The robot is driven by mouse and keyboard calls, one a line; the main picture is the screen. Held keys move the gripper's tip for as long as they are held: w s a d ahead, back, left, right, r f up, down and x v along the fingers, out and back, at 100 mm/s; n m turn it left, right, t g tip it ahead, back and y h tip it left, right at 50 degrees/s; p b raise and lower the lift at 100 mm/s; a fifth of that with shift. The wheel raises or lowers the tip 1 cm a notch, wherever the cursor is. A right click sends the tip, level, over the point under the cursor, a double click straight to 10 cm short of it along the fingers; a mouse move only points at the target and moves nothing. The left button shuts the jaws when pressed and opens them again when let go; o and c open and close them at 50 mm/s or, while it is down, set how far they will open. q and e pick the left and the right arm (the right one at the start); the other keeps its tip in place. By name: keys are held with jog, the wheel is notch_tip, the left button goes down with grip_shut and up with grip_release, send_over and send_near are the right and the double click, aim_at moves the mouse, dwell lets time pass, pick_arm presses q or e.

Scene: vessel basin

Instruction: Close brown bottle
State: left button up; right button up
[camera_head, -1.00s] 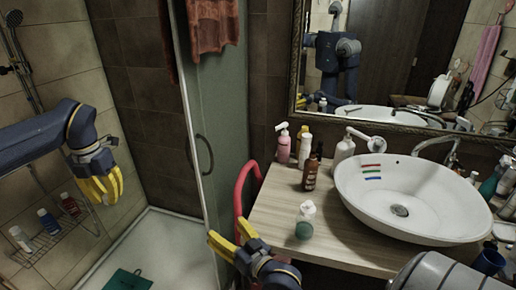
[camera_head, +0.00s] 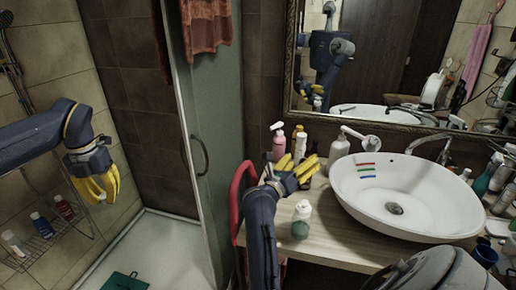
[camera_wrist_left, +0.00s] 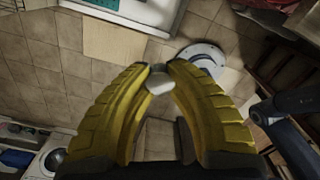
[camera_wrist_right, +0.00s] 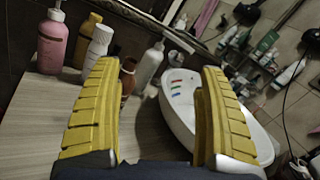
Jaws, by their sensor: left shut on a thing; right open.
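The brown bottle (camera_wrist_right: 127,82) stands upright on the wooden counter. In the right wrist view it shows just beyond my right gripper (camera_wrist_right: 160,85), near the left finger, which hides part of it. In the head view my right gripper (camera_head: 301,163) is open in front of the bottle and covers much of it. Whether it touches the bottle I cannot tell. My left gripper (camera_head: 105,187) is in the shower area at the left, far from the bottle. In the left wrist view its fingertips are shut on a small whitish piece (camera_wrist_left: 159,83), perhaps a cap.
A white basin (camera_head: 430,210) stands right of the bottle. A pink pump bottle (camera_head: 278,143), a white pump bottle (camera_head: 339,150) and a green-and-white bottle (camera_head: 301,222) stand nearby on the counter (camera_head: 335,235). A glass shower door (camera_head: 215,130) separates my arms.

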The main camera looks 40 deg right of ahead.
aim_at(306, 186)
jog(key=w+f+m+g+y, duration=0.1)
jog(key=w+f+m+y, duration=0.2)
jog(key=f, duration=0.5)
jog(key=m+y, duration=0.1)
jog(key=y, duration=0.1)
jog(key=shift+a+y, duration=0.4)
jog(key=x, duration=0.6)
jog(key=shift+d, duration=0.4)
jog(key=shift+w, duration=0.15)
jog(key=shift+x, duration=2.6)
jog(key=shift+r, duration=0.15)
jog(key=c, duration=1.5)
